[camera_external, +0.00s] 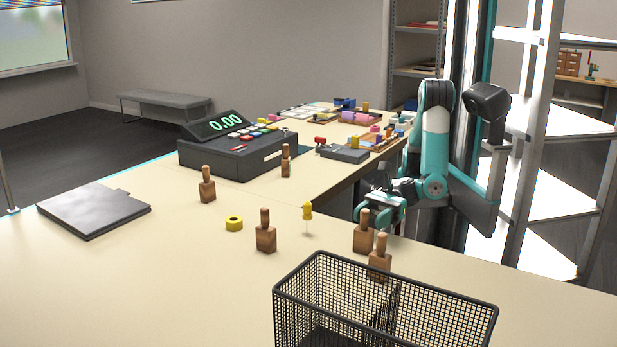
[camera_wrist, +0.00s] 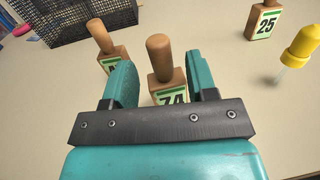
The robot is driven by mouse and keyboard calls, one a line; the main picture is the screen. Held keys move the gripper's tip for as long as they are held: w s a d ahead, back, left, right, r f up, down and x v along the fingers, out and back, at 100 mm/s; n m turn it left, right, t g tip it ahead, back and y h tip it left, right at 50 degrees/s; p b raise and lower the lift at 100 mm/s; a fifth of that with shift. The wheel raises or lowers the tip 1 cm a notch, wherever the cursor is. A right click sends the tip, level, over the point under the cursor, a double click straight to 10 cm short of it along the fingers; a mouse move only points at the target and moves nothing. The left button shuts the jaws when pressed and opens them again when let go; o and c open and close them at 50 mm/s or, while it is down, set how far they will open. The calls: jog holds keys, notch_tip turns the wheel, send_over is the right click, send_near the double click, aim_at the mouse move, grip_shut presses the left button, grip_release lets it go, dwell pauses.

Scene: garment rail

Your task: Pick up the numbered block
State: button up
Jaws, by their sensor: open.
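Several wooden blocks with peg handles stand upright on the table. In the wrist view, the block numbered 74 (camera_wrist: 166,72) stands between the two teal fingers of my gripper (camera_wrist: 163,88), its label partly hidden by the gripper body. My gripper is open, with a gap on each side of the peg. In the external view my gripper (camera_external: 378,208) is low beside this block (camera_external: 362,238). A second block (camera_wrist: 107,48) stands just left of the left finger; its number is mostly hidden. Block 25 (camera_wrist: 263,20) is apart at the upper right.
A black mesh basket (camera_external: 300,300) stands at the table's front, near the second block. A cash register (camera_external: 238,150) and flat grey slab (camera_external: 94,208) are farther off. The front left table is clear.

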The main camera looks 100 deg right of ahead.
jog(key=shift+p+x, duration=0.35)
jog(key=shift+x, duration=0.85)
jog(key=shift+d, duration=0.1)
grip_shut()
jog(key=shift+r, duration=0.15)
